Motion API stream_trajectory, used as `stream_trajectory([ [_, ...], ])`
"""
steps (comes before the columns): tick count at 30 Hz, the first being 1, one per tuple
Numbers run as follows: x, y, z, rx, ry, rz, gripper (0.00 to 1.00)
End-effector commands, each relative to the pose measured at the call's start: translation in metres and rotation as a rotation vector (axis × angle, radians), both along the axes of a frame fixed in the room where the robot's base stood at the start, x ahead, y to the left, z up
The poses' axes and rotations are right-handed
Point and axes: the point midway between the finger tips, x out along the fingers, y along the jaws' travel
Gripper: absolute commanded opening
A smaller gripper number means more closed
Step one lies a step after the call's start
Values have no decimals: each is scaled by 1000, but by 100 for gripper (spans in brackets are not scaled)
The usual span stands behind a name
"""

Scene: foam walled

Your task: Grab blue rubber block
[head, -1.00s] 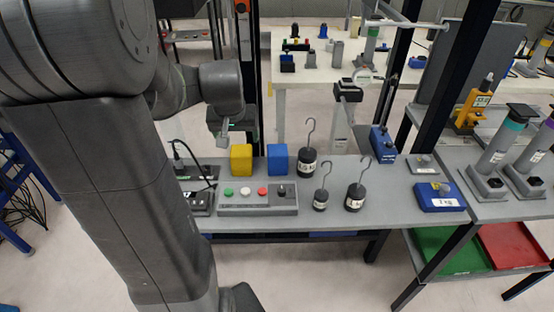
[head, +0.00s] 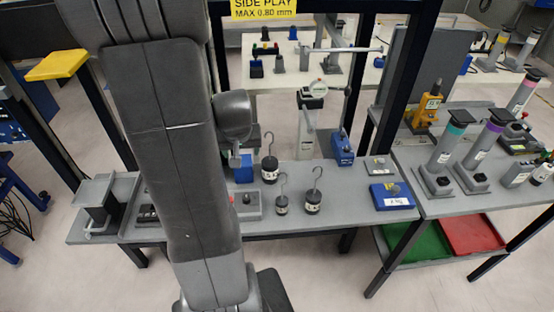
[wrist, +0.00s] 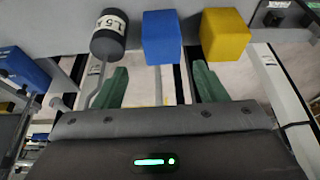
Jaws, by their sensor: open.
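The blue rubber block (head: 243,172) stands on the grey bench in the head view, partly hidden behind my arm. In the wrist view the blue block (wrist: 161,37) lies beyond the fingertips, roughly centred between them. My gripper (wrist: 159,68) has its two green fingers spread, with nothing between them. The fingers appear apart from the block. In the head view the gripper end is small and mostly hidden by my arm.
A yellow block (wrist: 224,34) stands right of the blue one in the wrist view. A hooked black weight (wrist: 108,35) is close on its left. Other hooked weights (head: 313,202) and a button box (head: 247,204) stand in front on the bench.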

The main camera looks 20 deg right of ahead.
Motion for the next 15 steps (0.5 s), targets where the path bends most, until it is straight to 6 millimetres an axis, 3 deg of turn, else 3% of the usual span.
stream_trajectory([
  [5,4,4,-11,0,3,14,65],
  [15,21,0,-54,1,4,12,65],
])
